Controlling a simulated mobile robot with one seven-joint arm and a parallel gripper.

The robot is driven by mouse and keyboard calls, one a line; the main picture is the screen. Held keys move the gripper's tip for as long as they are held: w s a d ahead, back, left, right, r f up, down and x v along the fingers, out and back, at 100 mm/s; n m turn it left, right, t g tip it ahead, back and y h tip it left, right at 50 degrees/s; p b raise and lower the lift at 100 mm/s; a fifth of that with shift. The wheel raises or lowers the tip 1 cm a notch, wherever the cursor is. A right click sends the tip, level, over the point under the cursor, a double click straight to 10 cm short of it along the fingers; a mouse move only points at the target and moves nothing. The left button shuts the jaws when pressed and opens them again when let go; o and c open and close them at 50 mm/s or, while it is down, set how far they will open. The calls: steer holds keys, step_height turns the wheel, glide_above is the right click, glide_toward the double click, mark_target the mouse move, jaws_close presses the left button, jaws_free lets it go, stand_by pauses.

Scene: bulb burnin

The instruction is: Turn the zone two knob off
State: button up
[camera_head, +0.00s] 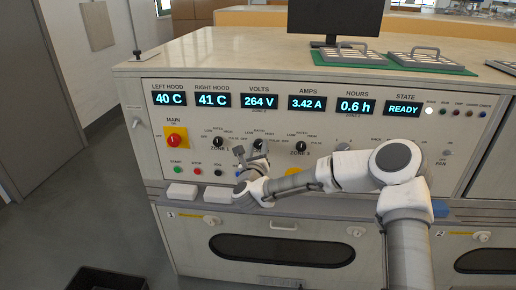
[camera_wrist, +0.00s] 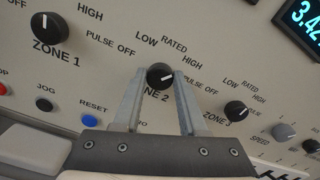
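The zone two knob (camera_wrist: 160,76) is a round black dial on the sloped light panel, with "ZONE 2" partly hidden below it. A small pale mark shows on its face, but I cannot tell surely which label it points at. My gripper (camera_wrist: 160,80) has one finger on each side of the knob, the tips very near its sides. I cannot tell whether they touch it. In the head view my gripper (camera_head: 250,156) is at the panel just below the zone two knob (camera_head: 258,144).
The zone 1 knob (camera_wrist: 49,28) is to the left and another black knob (camera_wrist: 237,110) is to the right. A blue reset button (camera_wrist: 89,108) is below left. The red main switch (camera_head: 175,139) is farther left. Displays line the panel top; the state display (camera_head: 403,108) reads READY.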

jaws_close()
steer(key=shift+n, duration=0.5)
steer(key=n+b, duration=0.2)
steer(key=n, duration=0.2)
steer(key=shift+a+f+n, duration=0.1)
steer(key=shift+f+n, duration=0.05)
steer(key=shift+n, duration=0.25)
steer(key=n+b, duration=0.3)
steer(key=n, duration=0.3)
steer(key=n+b, duration=0.2)
steer(key=n, duration=0.4)
steer(key=shift+n+b, duration=0.3)
steer(key=shift+b, duration=0.1)
steer(key=n, duration=0.5)
steer(key=shift+n+b, duration=0.3)
